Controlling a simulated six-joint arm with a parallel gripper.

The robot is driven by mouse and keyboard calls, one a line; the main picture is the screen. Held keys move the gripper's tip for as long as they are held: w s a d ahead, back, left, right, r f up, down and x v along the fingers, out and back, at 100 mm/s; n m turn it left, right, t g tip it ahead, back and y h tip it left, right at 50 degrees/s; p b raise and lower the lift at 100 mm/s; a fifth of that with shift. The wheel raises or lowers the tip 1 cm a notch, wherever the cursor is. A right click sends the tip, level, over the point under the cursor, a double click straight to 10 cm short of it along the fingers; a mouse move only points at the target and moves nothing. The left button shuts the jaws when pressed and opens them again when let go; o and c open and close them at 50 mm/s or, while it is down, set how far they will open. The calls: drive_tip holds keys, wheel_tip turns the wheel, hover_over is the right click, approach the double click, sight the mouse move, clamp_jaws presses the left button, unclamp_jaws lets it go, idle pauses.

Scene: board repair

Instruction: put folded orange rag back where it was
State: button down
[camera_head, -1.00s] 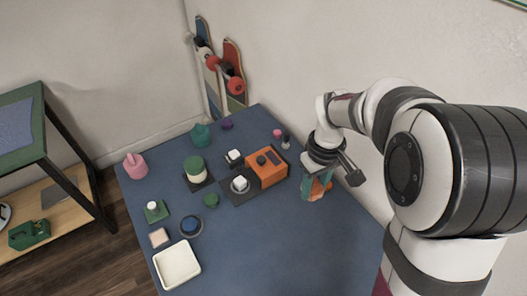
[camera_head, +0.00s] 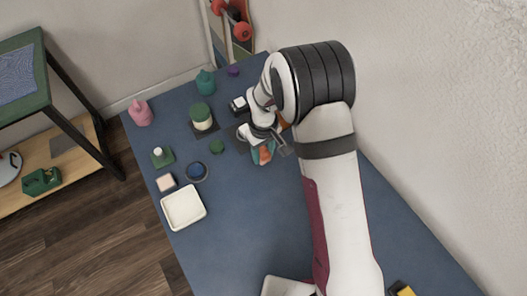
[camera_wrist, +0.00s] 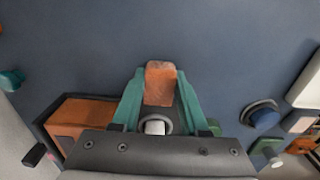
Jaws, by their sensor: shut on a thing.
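The folded orange rag (camera_wrist: 160,80) is between the teal fingers of my gripper (camera_wrist: 160,92) in the wrist view. The fingers are shut on it, and its end sticks out past the fingertips. In the head view my gripper (camera_head: 262,153) is over the middle of the blue table, and a bit of the orange rag (camera_head: 265,155) shows there. It appears to be above the table surface; the exact height is unclear. No marked place for the rag is evident.
An orange box (camera_wrist: 80,120) and a white knob in a grey ring (camera_wrist: 155,127) are close to the gripper. A dark green object (camera_head: 217,147), blue round dish (camera_head: 196,172) and white tray (camera_head: 184,208) are to the left. The table's front is largely clear.

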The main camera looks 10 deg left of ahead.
sight(264, 154)
drive_tip(key=shift+f, duration=0.1)
drive_tip(key=shift+c, duration=2.1)
unclamp_jaws()
wheel_tip(264, 154, up, 12)
drive_tip(key=s+d+r+m, duration=0.5)
drive_tip(key=s+d+r, duration=0.2)
drive_tip(key=d+r, duration=0.15)
drive_tip(key=s+d+m, duration=0.2)
drive_tip(key=s+m, duration=0.1)
drive_tip(key=s, duration=0.2)
drive_tip(key=s+d+m+y, duration=0.1)
drive_tip(key=s+d+m, duration=0.2)
drive_tip(key=s, duration=0.3)
drive_tip(key=s+d+r+m, duration=0.1)
drive_tip(key=s+d+m, duration=0.1)
drive_tip(key=s, duration=0.3)
drive_tip(key=shift+s+d+m+y, duration=0.4)
drive_tip(key=shift+m, duration=0.4)
